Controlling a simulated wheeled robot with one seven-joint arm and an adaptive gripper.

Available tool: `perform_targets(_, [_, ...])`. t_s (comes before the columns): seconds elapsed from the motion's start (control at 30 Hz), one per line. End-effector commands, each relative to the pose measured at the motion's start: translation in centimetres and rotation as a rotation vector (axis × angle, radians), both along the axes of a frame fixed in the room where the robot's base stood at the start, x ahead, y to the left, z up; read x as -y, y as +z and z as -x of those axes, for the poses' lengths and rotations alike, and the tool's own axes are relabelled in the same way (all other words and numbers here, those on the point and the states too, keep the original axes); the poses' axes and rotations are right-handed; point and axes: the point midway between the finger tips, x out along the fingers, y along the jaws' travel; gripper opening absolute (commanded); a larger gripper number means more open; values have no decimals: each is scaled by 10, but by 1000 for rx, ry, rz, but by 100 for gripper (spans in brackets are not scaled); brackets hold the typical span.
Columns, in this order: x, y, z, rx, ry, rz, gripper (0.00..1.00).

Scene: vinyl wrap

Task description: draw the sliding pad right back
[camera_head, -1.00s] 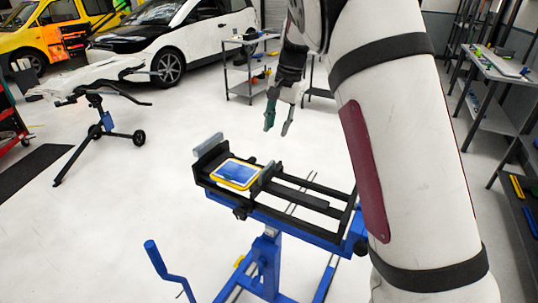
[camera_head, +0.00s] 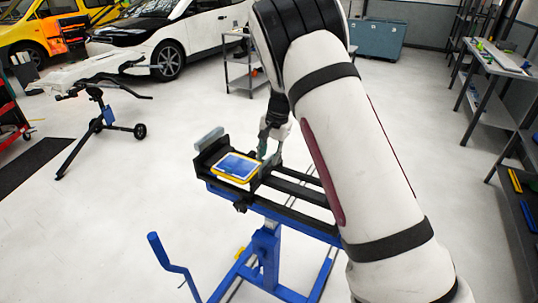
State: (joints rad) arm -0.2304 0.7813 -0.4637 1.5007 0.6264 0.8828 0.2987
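A blue stand (camera_head: 268,240) carries a black clamp bed with long rails (camera_head: 300,190). The sliding pad (camera_head: 259,178) is a dark upright block across the rails, close against the right side of a yellow-edged tablet with a blue screen (camera_head: 237,167). At the left end is a fixed black jaw (camera_head: 211,150) with a grey block on it. My gripper (camera_head: 269,153) points down just above and behind the sliding pad. Its two greenish fingers look apart, with nothing seen between them. Whether they touch the pad cannot be told. My arm covers the right end of the rails.
A blue crank handle (camera_head: 168,262) sticks up at the stand's front left. A tripod work stand (camera_head: 100,122) is at the left, and a grey shelf cart (camera_head: 240,72) behind. Shelving (camera_head: 500,75) lines the right. The floor around the stand is clear.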

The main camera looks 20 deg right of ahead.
Motion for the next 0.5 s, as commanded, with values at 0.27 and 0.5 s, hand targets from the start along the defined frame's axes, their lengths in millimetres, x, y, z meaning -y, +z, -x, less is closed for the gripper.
perform_targets(0.27, [-1,-2,-1,1,0,-1,30])
perform_targets(0.5, [0,-2,0,1,0,-1,0])
